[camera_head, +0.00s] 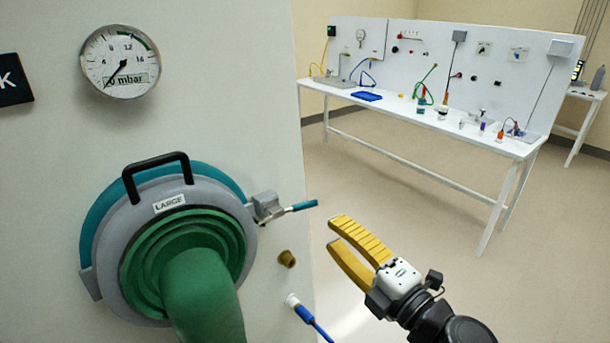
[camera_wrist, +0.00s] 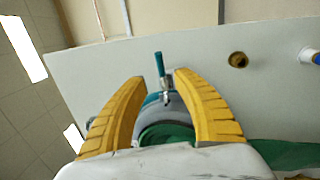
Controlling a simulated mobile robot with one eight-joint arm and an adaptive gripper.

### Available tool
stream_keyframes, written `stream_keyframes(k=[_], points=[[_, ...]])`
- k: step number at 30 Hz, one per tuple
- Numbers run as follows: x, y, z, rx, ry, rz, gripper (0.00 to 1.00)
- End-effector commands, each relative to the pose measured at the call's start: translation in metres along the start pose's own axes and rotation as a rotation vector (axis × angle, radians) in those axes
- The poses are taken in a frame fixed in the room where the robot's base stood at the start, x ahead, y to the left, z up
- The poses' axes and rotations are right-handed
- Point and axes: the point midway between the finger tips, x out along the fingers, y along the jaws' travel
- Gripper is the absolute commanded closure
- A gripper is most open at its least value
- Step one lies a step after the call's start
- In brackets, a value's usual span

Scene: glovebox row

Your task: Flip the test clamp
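The test clamp (camera_head: 268,206) is a grey metal latch with a teal lever handle (camera_head: 302,206). It is mounted at the right edge of the grey ring labelled LARGE (camera_head: 105,240), and its lever points right, toward my gripper. My gripper (camera_head: 338,238) has yellow fingers, is open and empty, and is to the right of the lever and apart from it. In the wrist view the teal lever (camera_wrist: 159,65) shows beyond and between the open fingers (camera_wrist: 163,88), with the grey clamp body (camera_wrist: 163,97) just below it.
A green glove sleeve (camera_head: 200,295) bulges from the ring, which has a black handle (camera_head: 158,165). A brass fitting (camera_head: 287,258) and a blue hose connector (camera_head: 302,311) protrude below the clamp. A pressure gauge (camera_head: 120,62) is above. A white bench (camera_head: 440,145) stands farther back, with clear floor before it.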

Motion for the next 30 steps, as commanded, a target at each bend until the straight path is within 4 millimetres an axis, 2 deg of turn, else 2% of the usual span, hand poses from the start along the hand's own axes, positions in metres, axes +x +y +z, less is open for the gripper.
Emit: stream_keyframes(k=[15, 21, 28, 29, 30], points=[[0.090, -0.002, -0.001, 0.001, 0.003, -0.001, 0.65], [0.103, -0.001, -0.001, 0.001, 0.001, 0.000, 0.65], [0.104, 0.000, 0.000, 0.001, 0.000, -0.001, 0.65], [0.104, 0.000, 0.000, 0.001, 0.000, -0.001, 0.66], [0.104, 0.000, 0.000, 0.001, 0.000, -0.001, 0.78]])
